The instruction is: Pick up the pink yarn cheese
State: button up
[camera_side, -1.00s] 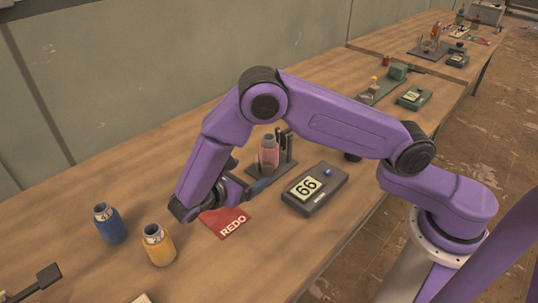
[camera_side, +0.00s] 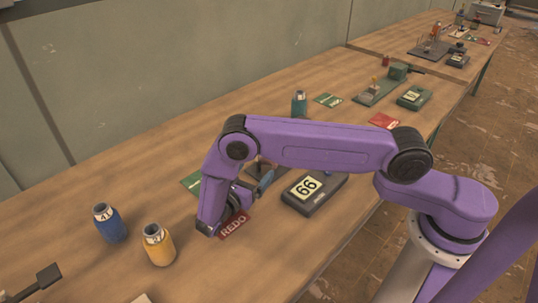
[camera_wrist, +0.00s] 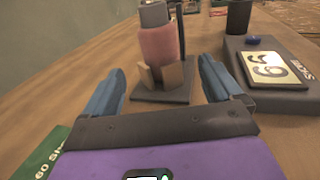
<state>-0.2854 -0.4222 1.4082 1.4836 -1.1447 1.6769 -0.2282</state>
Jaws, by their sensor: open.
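I see no thing that is plainly a yarn cheese. The pink thing is a pink bottle-like body (camera_wrist: 160,45) with a grey top, upright on a dark stand (camera_wrist: 178,95), straight ahead in the wrist view. Tan flaps stand at its foot. In the side view my arm hides the pink body. My gripper (camera_wrist: 160,70) is open, with one blue finger to the left and one to the right of the pink body's line. The fingers appear short of it, with nothing between them. My gripper (camera_side: 256,184) is low over the table in the side view.
A red REDO card (camera_side: 234,226) lies below my wrist. A blue jar (camera_side: 110,224) and a yellow jar (camera_side: 159,246) stand at left. A teal bottle (camera_side: 299,103) stands behind the arm.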

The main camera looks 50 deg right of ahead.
jog(key=x, duration=1)
jog(key=shift+a+r, duration=0.1)
jog(key=shift+r, duration=0.05)
jog(key=c, duration=1.2)
jog(key=shift+o, duration=0.2)
jog(key=shift+r, duration=0.1)
